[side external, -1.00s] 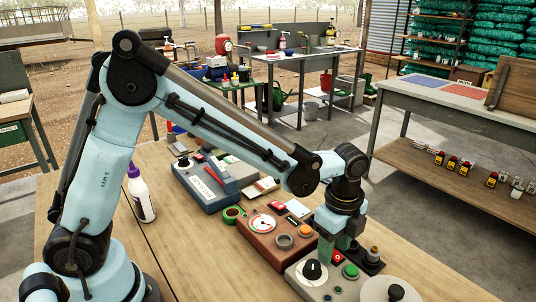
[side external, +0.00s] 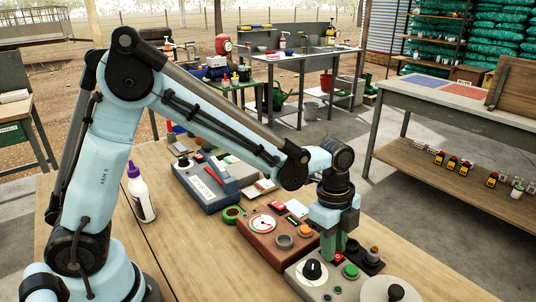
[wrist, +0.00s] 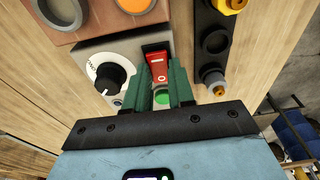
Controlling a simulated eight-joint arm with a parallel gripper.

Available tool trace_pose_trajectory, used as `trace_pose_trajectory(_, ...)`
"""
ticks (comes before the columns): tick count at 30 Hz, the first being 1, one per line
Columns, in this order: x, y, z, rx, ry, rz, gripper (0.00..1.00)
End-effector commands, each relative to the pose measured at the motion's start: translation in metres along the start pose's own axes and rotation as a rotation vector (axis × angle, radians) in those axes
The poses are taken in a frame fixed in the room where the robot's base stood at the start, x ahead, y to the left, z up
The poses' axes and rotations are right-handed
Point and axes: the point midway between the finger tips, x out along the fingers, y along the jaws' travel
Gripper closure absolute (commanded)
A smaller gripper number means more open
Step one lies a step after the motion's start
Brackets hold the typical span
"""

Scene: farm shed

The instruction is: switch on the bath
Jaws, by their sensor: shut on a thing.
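The grey control box (side external: 322,274), which I take to be the bath's, stands at the front of the bench. It has a black knob on a white dial (side external: 313,270), a red rocker switch (side external: 338,258) and a green button (side external: 351,271). The fingers partly hide the switch and button.
A brown box with a gauge (side external: 263,224) and an orange button adjoins the grey box. A black strip with several knobs (side external: 371,262) lies close on the other side. A white round plate (side external: 390,290) is in front. A glue bottle (side external: 141,195) stands farther left.

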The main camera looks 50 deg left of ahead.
Motion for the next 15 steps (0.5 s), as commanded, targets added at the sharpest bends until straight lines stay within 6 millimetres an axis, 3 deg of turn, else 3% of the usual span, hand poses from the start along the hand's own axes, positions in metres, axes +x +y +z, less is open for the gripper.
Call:
trace_pose_trajectory(7,-0.0001,0.0001,0.0001,0.001,0.003,0.0,1.0)
trace_pose_trajectory(8,-0.0001,0.0001,0.0001,0.001,0.002,0.0,0.75)
trace_pose_trajectory(12,-0.0001,0.0001,0.0001,0.0,0.002,0.0,0.54)
trace_pose_trajectory(15,-0.0001,0.0001,0.0001,0.0,0.002,0.0,0.51)
